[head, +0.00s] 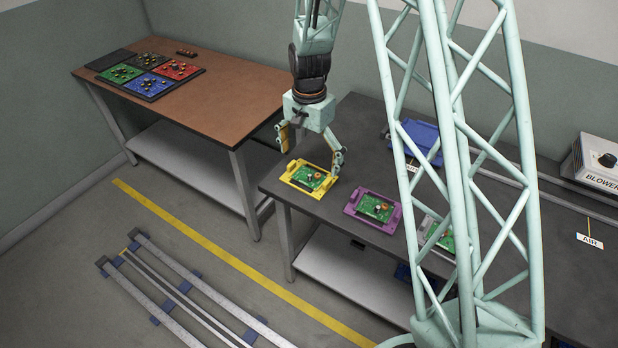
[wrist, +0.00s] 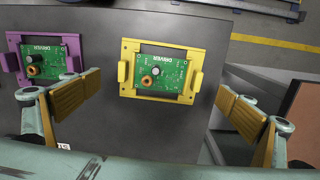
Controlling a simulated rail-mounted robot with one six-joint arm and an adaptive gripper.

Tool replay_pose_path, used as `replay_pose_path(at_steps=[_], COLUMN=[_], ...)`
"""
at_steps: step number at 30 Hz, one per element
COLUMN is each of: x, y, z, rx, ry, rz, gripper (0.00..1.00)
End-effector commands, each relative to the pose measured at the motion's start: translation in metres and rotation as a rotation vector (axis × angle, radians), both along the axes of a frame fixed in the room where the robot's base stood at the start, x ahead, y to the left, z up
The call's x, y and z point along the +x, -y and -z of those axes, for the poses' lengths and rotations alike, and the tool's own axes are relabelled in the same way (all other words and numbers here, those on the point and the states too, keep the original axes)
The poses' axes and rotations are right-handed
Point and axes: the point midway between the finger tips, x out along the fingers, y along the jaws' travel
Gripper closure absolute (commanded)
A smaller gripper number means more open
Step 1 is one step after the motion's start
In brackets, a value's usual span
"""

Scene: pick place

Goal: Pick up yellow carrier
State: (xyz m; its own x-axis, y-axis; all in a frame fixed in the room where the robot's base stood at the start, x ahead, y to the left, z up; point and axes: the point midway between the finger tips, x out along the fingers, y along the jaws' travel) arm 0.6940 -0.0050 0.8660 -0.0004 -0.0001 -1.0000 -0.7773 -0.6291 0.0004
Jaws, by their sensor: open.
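The yellow carrier (head: 293,183) lies flat near the left end of the dark table, with a green circuit board (head: 305,179) on it. My gripper (head: 311,161) is open just above it, one finger to each side. In the wrist view the yellow carrier (wrist: 196,75) appears between the open fingers of my gripper (wrist: 160,103), apart from both. The board on it reads "DRIVER". The purple carrier (head: 352,213) with its own green board sits to the right; it also shows in the wrist view (wrist: 77,48).
The dark table (head: 300,212) holds a partly hidden grey carrier (head: 424,222) behind my column, a blue carrier (head: 425,133) farther back and a blower box (head: 601,150). A brown table (head: 225,85) with coloured boards stands left. Floor rails (head: 180,290) lie in front.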

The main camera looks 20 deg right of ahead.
Motion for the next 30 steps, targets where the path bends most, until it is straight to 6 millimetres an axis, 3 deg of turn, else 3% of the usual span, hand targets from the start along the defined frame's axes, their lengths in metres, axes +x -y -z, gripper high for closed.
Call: replay_pose_path(at_steps=[7, 18, 30], x=[0.000, 0.000, 0.000], y=[0.000, 0.000, 0.000], z=[0.010, 0.046, 0.052], rx=[0.000, 0.000, 0.000], ry=[0.000, 0.000, 0.000], rz=[0.000, 0.000, 0.000], gripper=[0.00, 0.00, 0.00])
